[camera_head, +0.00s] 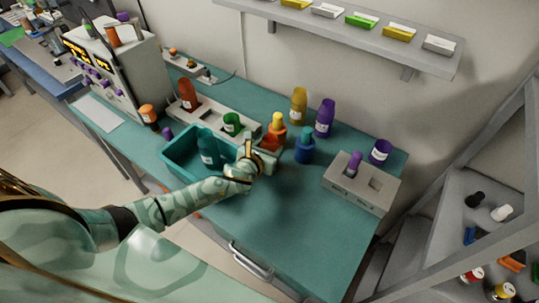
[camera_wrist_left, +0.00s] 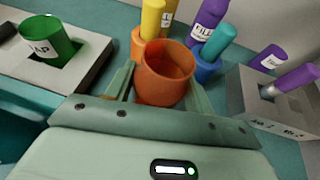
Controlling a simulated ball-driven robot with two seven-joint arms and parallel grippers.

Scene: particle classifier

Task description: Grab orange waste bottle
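An open-topped orange bottle (camera_wrist_left: 163,85) stands between the two fingers of my left gripper (camera_wrist_left: 161,88) in the left wrist view. The fingers lie close along both its sides; whether they press on it I cannot tell. In the head view, the left gripper (camera_head: 262,156) is at the near side of the orange bottle (camera_head: 268,143), which it partly hides. Just behind it is another orange container (camera_head: 277,131) with a yellow top; in the left wrist view this container (camera_wrist_left: 151,45) is right behind the open bottle. My right gripper is not in view.
A teal bin (camera_head: 176,165) is left of the gripper. A blue bottle (camera_head: 305,148) stands close on the right, with yellow (camera_head: 299,106) and purple (camera_head: 324,118) bottles behind. A grey holder (camera_head: 345,190) is farther right. The bench front is clear.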

